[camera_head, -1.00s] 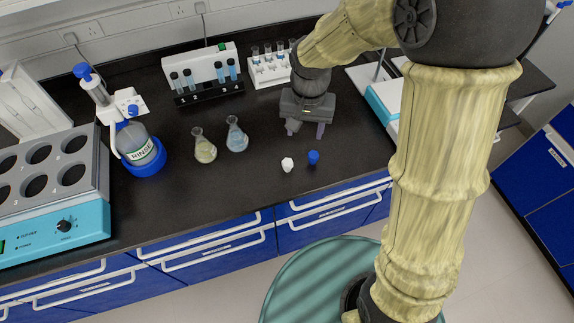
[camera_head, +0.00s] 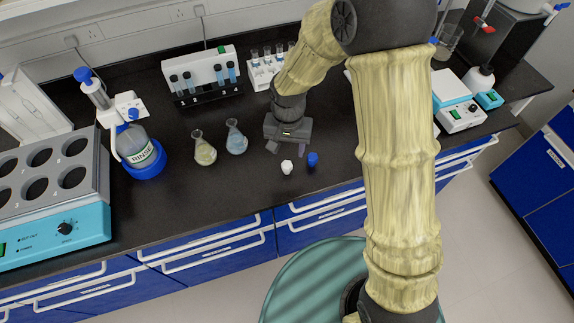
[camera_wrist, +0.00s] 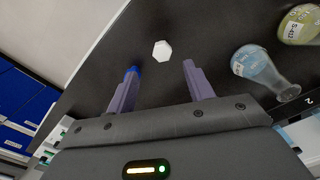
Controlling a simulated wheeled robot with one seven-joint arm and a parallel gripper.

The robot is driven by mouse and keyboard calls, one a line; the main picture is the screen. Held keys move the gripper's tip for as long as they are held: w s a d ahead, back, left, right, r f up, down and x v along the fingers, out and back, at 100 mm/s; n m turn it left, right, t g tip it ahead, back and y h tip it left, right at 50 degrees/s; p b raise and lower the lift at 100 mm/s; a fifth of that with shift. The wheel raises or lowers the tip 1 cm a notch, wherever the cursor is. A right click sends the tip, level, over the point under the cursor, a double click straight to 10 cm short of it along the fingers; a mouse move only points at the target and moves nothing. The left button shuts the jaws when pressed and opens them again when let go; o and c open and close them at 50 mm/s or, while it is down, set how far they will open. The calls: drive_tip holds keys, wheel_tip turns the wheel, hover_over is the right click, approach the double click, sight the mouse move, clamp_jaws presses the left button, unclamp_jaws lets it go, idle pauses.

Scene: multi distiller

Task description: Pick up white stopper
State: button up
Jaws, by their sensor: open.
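The white stopper (camera_head: 287,167) stands on the black bench near its front edge. In the wrist view the white stopper (camera_wrist: 161,50) lies ahead of the fingertips, between the lines of the two fingers. The blue stopper (camera_head: 313,159) is just right of it; in the wrist view the blue stopper (camera_wrist: 133,70) shows partly behind the left finger's tip. My gripper (camera_head: 287,149) is open and empty, just behind the stoppers in the head view. Its two purple fingers also show in the wrist view (camera_wrist: 161,68). It touches neither stopper as far as I can see.
A yellowish flask (camera_head: 204,152) and a bluish flask (camera_head: 236,141) stand left of my gripper. A tube rack (camera_head: 264,73) is at the back. The bench between the flasks and stoppers is clear.

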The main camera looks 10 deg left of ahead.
sight(287, 164)
drive_tip(key=shift+f, duration=2.4)
drive_tip(key=shift+a+f+p, duration=0.15)
drive_tip(key=shift+f+p, duration=0.85)
drive_tip(key=shift+f, duration=1.65)
drive_tip(key=c, duration=1)
